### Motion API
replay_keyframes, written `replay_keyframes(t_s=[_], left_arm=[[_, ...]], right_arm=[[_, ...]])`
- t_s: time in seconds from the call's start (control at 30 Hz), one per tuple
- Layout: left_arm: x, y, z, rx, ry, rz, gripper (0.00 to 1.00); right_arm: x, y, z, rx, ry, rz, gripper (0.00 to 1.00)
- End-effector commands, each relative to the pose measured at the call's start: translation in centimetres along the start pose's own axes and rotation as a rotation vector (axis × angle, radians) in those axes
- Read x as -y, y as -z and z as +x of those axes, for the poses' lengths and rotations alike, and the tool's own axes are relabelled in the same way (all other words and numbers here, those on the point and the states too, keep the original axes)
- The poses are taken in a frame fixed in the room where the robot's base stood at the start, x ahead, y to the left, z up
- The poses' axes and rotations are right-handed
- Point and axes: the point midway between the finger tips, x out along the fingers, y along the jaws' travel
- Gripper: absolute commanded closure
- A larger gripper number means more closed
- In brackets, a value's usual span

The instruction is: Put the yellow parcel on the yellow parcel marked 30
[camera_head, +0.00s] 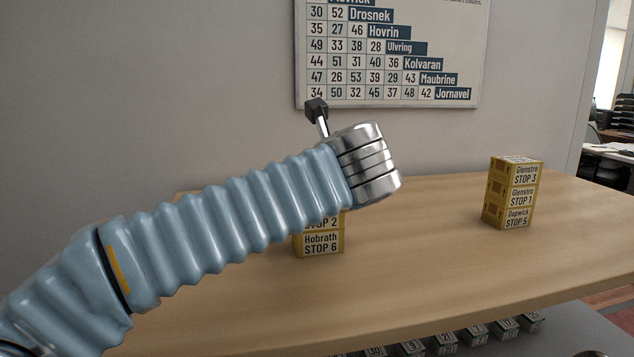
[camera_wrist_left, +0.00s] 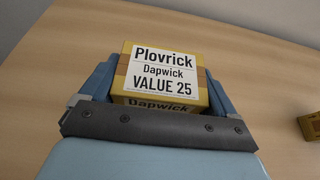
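A yellow parcel (camera_wrist_left: 160,75) fills the middle of the left wrist view. Its top label reads Plovrick, Dapwick, VALUE 25. My left gripper (camera_wrist_left: 160,88) has a blue finger against each side of it. Whether something supports it from below is hidden. In the head view my left forearm and silver wrist hide this gripper. A stack of yellow parcels (camera_head: 320,244) is partly behind the forearm; STOP 2 and Hobrath STOP 6 show. At right, three yellow parcels (camera_head: 513,192) are stacked: Glenstro STOP 3, Glenstro STOP 1, Dapwick STOP 5. I can read no 30 on a yellow parcel.
The wooden counter (camera_head: 430,230) is clear between the two stacks. A wall chart (camera_head: 390,60) of names and numbers hangs behind. Several small grey numbered boxes (camera_head: 442,341) sit below the counter's front edge. A yellow parcel (camera_wrist_left: 311,126) shows at the wrist view's right edge.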

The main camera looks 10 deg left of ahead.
Motion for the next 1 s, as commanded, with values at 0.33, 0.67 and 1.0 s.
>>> replay_keyframes(t_s=[0.33,0.67,1.0], left_arm=[[0.0,-0.3,-0.1,0.0,0.0,-0.001,0.0],[0.1,-0.5,-6.4,0.001,0.004,0.001,0.0],[0.0,-0.4,-11.8,0.0,0.001,0.0,0.0]], right_arm=[[0.1,0.0,-0.1,0.0,0.0,0.0,0.57],[0.4,-0.1,-0.6,0.002,0.002,-0.002,0.57],[0.6,-0.1,-1.1,0.003,0.003,-0.003,0.57]])
